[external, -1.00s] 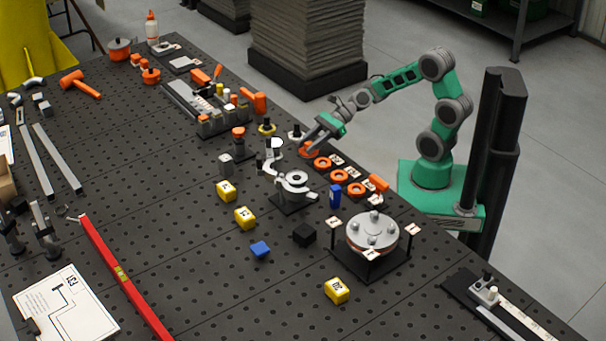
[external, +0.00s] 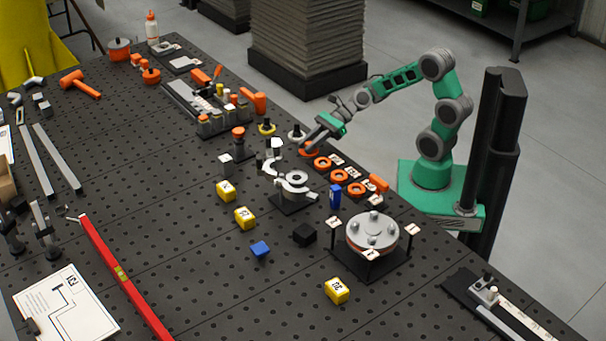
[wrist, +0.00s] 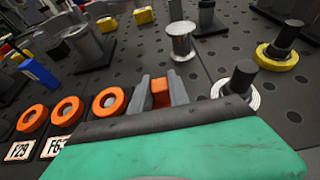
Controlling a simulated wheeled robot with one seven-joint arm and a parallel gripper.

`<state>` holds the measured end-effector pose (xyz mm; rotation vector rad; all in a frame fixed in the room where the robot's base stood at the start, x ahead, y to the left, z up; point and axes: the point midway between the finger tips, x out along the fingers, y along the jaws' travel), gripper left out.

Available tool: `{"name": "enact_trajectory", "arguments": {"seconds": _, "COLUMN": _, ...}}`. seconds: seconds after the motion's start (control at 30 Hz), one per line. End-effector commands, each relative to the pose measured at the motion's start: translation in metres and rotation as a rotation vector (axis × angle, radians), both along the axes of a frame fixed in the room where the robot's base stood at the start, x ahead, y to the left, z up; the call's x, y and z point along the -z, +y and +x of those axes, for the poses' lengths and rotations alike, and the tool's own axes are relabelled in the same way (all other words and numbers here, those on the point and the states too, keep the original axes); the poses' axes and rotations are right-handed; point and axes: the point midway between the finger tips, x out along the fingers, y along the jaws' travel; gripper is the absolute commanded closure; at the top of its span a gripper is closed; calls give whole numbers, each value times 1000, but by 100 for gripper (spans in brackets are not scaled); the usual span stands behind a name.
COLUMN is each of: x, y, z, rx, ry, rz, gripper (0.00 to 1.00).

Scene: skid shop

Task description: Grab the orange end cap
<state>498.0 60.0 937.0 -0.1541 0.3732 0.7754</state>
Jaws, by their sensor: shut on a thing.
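My gripper (wrist: 160,94) is shut on an orange piece, taken to be the orange end cap (wrist: 160,91); only a small part of it shows between the fingers in the wrist view. In the external view my gripper (external: 309,144) is low over the bench's right edge, with the orange cap (external: 308,153) under the fingertips. I cannot tell whether the cap touches the bench. Several similar orange rings lie in a row beside it, including this near one (external: 322,163), also seen left of my gripper in the wrist view (wrist: 98,103).
White label cards (wrist: 20,151) lie by the rings. A silver ring with a dark post (wrist: 237,88) stands close right of my gripper, and a yellow ring with a post (wrist: 277,58) beyond. A silver spool (wrist: 180,42) is ahead. A clamp fixture (external: 293,184) stands nearby.

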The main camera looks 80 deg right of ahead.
Motion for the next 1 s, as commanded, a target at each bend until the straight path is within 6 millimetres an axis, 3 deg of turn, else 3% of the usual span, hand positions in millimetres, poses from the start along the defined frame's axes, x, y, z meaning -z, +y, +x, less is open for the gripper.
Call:
{"name": "enact_trajectory", "arguments": {"seconds": 0.17, "x": -16, "y": 0, "z": 0, "rx": -1, "ry": -4, "rz": -2, "gripper": 100}}
{"name": "enact_trajectory", "arguments": {"seconds": 0.27, "x": -36, "y": 0, "z": 1, "rx": 0, "ry": -6, "rz": -3, "gripper": 100}}
{"name": "enact_trajectory", "arguments": {"seconds": 0.5, "x": -102, "y": -10, "z": -57, "rx": 10, "ry": -7, "rz": -5, "gripper": 100}}
{"name": "enact_trajectory", "arguments": {"seconds": 0.6, "x": -115, "y": -15, "z": -94, "rx": 15, "ry": -4, "rz": -4, "gripper": 100}}
{"name": "enact_trajectory", "arguments": {"seconds": 0.67, "x": -131, "y": -15, "z": -106, "rx": 10, "ry": 5, "rz": 5, "gripper": 100}}
{"name": "enact_trajectory", "arguments": {"seconds": 0.8, "x": -135, "y": -17, "z": -125, "rx": 7, "ry": 5, "rz": 3, "gripper": 100}}
{"name": "enact_trajectory", "arguments": {"seconds": 1.0, "x": -133, "y": -17, "z": -137, "rx": 3, "ry": 0, "rz": 1, "gripper": 100}}
